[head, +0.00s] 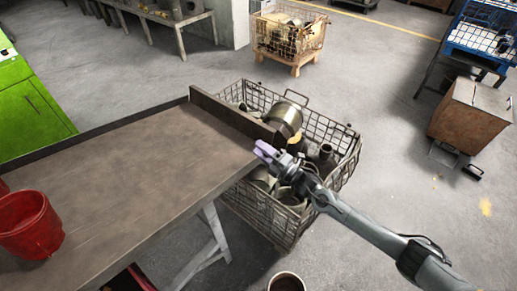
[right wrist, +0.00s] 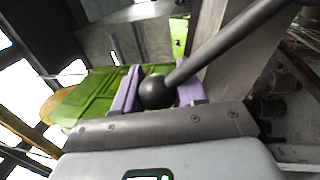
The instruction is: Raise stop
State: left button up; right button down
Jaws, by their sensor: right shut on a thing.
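My right gripper (head: 266,151) is at the right end of the brown table (head: 150,150), over the wire basket's edge. In the right wrist view its purple fingers (right wrist: 157,88) are shut on a black ball knob (right wrist: 157,92) at the end of a grey rod (right wrist: 225,42). The rod runs to the upper right of that view. A brown board (head: 232,116), which looks like the stop, stands on edge along the table's right end and rises above the tabletop. In the head view the knob is hidden by the gripper. My left gripper is not in view.
A wire basket (head: 345,165) full of metal parts stands beside the table's right end. A red bucket (head: 32,226) sits on the table's left. A green cabinet (head: 30,110) is behind at left. A brown box (head: 472,115) stands at right. The tabletop's middle is clear.

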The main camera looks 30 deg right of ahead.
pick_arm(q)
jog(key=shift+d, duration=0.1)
pick_arm(e)
jog(key=shift+d, duration=0.1)
jog(key=c, duration=1)
grip_release()
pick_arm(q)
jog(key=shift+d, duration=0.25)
pick_arm(e)
jog(key=shift+o, duration=1.4)
jog(key=shift+d, duration=0.1)
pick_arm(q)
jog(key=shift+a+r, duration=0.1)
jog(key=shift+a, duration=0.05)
pick_arm(e)
jog(key=shift+s, duration=0.25)
pick_arm(q)
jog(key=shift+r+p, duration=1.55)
jog(key=shift+p, duration=0.05)
pick_arm(e)
jog(key=v, duration=1)
jog(key=shift+d, duration=0.15)
jog(key=shift+s+f, duration=0.1)
